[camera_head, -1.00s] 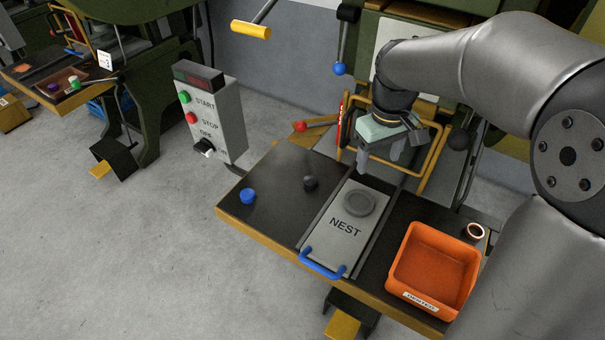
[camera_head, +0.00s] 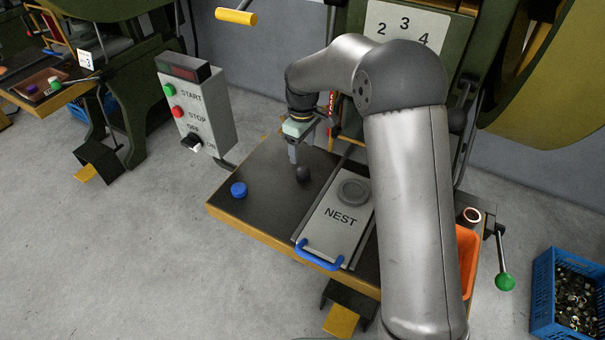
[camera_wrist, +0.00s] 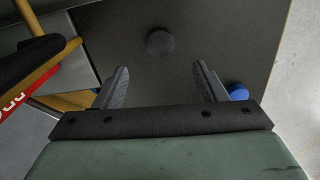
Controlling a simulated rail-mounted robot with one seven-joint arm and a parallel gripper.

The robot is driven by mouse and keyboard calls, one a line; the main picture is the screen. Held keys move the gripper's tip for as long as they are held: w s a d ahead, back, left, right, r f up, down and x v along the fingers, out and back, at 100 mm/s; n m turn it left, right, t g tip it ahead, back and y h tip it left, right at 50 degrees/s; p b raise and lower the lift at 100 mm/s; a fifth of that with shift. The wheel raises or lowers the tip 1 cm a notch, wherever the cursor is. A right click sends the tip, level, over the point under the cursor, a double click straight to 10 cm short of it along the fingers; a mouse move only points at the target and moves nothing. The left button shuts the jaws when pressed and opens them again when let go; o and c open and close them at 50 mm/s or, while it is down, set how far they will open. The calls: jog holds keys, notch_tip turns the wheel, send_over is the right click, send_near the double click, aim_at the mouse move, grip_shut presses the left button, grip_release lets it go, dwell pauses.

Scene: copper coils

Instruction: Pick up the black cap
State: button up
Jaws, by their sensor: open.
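The black cap (camera_head: 303,174) lies on the dark table top, left of the NEST plate in the head view. In the wrist view the cap (camera_wrist: 160,43) is a dark disc on the table, ahead of the fingertips and roughly midway between them. My gripper (camera_head: 294,157) hangs over the table close to the cap in the head view. In the wrist view its two fingers (camera_wrist: 158,70) are spread apart, with nothing between them.
A blue cap (camera_head: 238,189) lies on the table to the left. The NEST plate (camera_head: 333,232) with a blue handle is to the right. An orange bin (camera_head: 467,262) is partly hidden by my arm. The START/STOP control box (camera_head: 196,108) stands left of the table.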

aim_at(303, 171)
notch_tip(303, 171, down, 9)
jog(key=shift+d+p, duration=0.1)
jog(key=shift+p, duration=0.2)
jog(key=c, duration=1.1)
